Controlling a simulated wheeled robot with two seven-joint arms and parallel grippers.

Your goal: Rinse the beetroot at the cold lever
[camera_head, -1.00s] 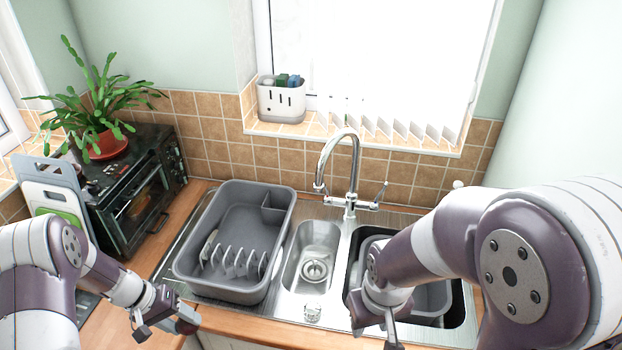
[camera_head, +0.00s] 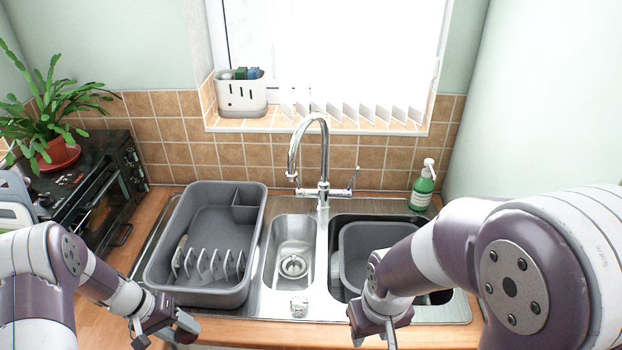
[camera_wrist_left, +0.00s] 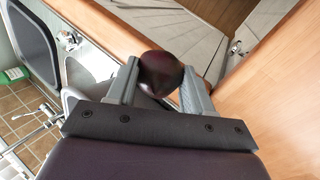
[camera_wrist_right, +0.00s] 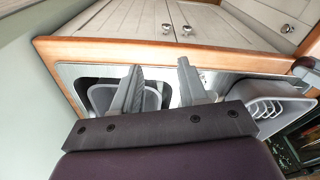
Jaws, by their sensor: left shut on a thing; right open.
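The beetroot (camera_wrist_left: 161,73), dark purple and round, sits between the fingertips of my left gripper (camera_wrist_left: 160,85), which is shut on it. In the head view my left gripper (camera_head: 168,332) is at the counter's front edge, left of the sink; I cannot make out the beetroot there. The chrome tap (camera_head: 323,165) stands behind the sink with its spout curving left over the small bowl (camera_head: 292,250). It has a right lever (camera_head: 352,182) and a left lever (camera_head: 303,191); no mark shows which is cold. My right gripper (camera_wrist_right: 158,88) is open and empty before the large bowl (camera_head: 430,240).
A grey dish rack (camera_head: 208,290) stands left of the small bowl. A grey tub (camera_head: 362,240) sits in the large bowl. A green soap bottle (camera_head: 422,188) stands behind right. A black oven (camera_head: 95,185) with a potted cactus (camera_head: 58,155) is at left.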

